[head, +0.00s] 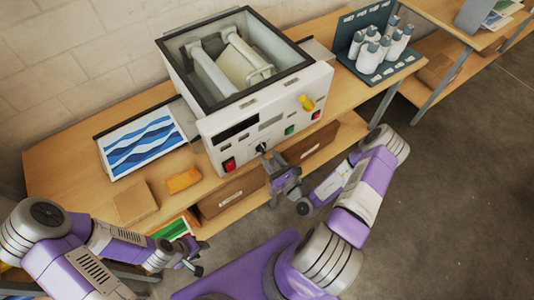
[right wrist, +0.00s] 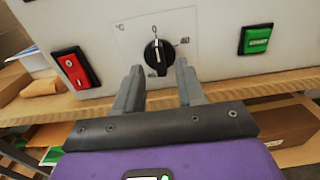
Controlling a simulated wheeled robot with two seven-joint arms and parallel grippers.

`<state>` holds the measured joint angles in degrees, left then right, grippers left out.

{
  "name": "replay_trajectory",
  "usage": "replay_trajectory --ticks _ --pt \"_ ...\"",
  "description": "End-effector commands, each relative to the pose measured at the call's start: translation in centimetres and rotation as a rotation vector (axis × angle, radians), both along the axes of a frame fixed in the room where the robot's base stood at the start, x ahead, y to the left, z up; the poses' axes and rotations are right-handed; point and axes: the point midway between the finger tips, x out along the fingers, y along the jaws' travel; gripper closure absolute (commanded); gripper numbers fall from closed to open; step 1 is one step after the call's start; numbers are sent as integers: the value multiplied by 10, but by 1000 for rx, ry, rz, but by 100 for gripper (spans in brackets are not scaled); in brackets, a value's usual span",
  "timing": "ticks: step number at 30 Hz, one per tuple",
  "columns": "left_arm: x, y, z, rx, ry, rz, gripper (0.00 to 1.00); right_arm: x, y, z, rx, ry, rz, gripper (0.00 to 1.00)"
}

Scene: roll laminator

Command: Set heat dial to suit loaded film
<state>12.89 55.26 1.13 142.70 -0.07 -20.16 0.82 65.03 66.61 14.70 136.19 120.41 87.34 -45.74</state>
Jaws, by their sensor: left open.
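The laminator (head: 262,122) stands on the bench with its open top showing pale film rolls (head: 240,62); any film label is unreadable. Its black heat dial (right wrist: 157,55) sits on a light panel with small marks around it, and its white pointer line points roughly up. The dial also shows on the front face in the head view (head: 262,147). My right gripper (right wrist: 159,75) is open, its two fingertips at either side of the dial's lower part, with gaps visible; contact cannot be told. My left gripper (head: 190,265) is open and empty, low at the bench's front left.
A red switch (right wrist: 75,68) is left of the dial and a green button (right wrist: 255,40) right of it.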

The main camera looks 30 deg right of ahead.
Motion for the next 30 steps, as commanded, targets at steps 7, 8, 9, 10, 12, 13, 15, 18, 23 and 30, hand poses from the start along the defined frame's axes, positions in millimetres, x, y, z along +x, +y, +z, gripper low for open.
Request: replay_trajectory --ticks 7,8,9,10,12,13,15,18,23,30 --pt "0 0 2 0 0 0 57 24 2 0 1 0 1 61" --pt "0 0 2 0 0 0 57 25 2 0 1 -1 2 61" --pt "0 0 2 0 0 0 57 25 2 0 1 0 2 61" --pt "0 0 2 0 0 0 57 25 2 0 1 0 2 61" --pt "0 0 2 0 0 0 57 25 2 0 1 0 2 61" --pt "0 0 2 0 0 0 57 25 3 0 1 0 2 61" --pt "0 0 2 0 0 0 57 25 3 0 1 0 3 61" --pt "0 0 2 0 0 0 57 25 3 0 1 0 3 74" --pt "0 0 2 0 0 0 57 25 3 0 1 0 3 99" --pt "0 0 2 0 0 0 57 25 3 0 4 0 3 100"
